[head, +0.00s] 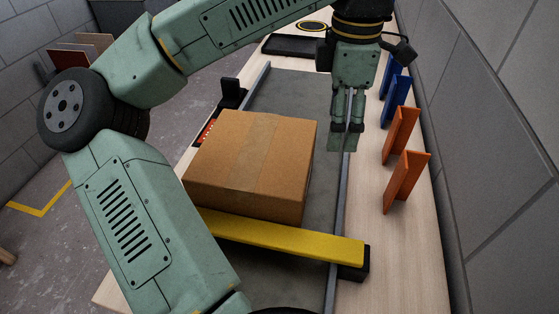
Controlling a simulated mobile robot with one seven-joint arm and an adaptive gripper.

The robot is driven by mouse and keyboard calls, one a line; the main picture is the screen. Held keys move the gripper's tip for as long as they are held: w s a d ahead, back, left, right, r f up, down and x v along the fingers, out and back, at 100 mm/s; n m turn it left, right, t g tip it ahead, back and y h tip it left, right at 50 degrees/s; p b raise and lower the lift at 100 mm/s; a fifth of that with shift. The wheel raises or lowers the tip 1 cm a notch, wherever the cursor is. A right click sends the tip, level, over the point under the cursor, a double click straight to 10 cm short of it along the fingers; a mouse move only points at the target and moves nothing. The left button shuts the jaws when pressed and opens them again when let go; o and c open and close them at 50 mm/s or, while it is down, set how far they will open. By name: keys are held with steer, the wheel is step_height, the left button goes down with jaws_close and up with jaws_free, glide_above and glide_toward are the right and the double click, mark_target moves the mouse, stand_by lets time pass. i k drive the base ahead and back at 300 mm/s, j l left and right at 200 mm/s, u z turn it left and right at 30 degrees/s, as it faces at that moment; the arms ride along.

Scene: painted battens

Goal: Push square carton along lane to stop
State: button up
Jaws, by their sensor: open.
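The square cardboard carton (250,160) sits on the grey lane (285,90), with a tape strip across its top. A yellow bar (290,240) crosses the lane on the carton's near side, with a black block (354,263) at its right end. The carton's near face is right by the bar; I cannot tell whether they touch. My gripper (343,142) points down over the lane's right rail, beyond and to the right of the carton, apart from it. Its jaws are open and hold nothing. My arm hides the bar's left end.
Orange angled pieces (403,180) and blue ones (394,98) stand on the wooden table right of the lane. A black block (231,93) stands at the left rail. A dark tray (292,46) lies at the far end. A grey wall (500,140) runs close along the right.

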mark_target(257, 165)
steer(key=k, duration=1)
